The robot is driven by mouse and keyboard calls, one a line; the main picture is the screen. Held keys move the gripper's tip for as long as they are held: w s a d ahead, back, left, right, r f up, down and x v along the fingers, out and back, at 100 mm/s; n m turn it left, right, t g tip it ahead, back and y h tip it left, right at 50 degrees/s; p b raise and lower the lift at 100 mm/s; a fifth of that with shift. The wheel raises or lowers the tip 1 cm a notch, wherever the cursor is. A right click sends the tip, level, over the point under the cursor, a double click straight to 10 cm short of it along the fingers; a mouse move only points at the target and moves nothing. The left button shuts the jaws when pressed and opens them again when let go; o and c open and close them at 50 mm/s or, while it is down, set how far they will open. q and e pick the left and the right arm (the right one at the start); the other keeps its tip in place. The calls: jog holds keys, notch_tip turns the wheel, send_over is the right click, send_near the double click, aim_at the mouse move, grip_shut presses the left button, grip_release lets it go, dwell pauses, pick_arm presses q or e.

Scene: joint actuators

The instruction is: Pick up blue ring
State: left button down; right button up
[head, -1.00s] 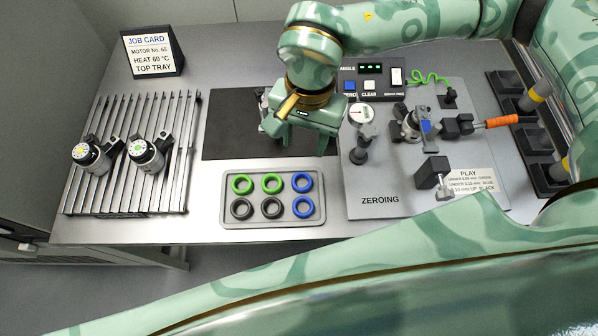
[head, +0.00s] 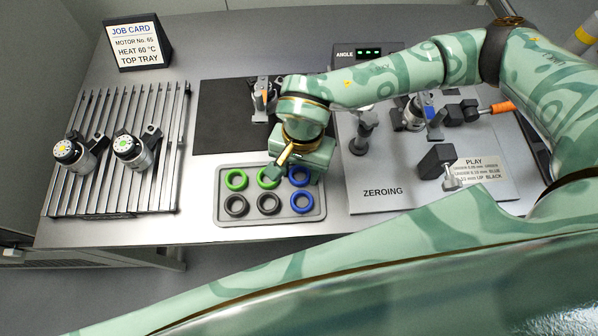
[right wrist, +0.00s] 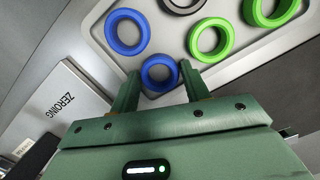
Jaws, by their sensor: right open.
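Two blue rings lie in the right column of a grey tray (head: 226,219). The far blue ring (head: 299,176) is partly hidden by my right gripper (head: 293,177), and the near blue ring (head: 303,203) is clear of it. In the right wrist view, the far blue ring (right wrist: 147,79) shows between the tips of my right gripper's two spread fingers (right wrist: 160,76). I cannot tell whether the fingers are level with it. The near blue ring (right wrist: 110,33) lies beyond, outside the fingers. My right gripper is open and holds nothing. My left gripper is not in view.
The tray also holds two green rings (head: 236,180) and two black rings (head: 236,205). A zeroing plate (head: 400,203) with fixtures stands to the right. A slatted rack (head: 110,203) with two actuators is at left. A dark mat (head: 225,120) lies behind the tray.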

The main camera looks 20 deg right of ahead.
jog(key=c, duration=0.6)
jog(key=shift+r, duration=0.2)
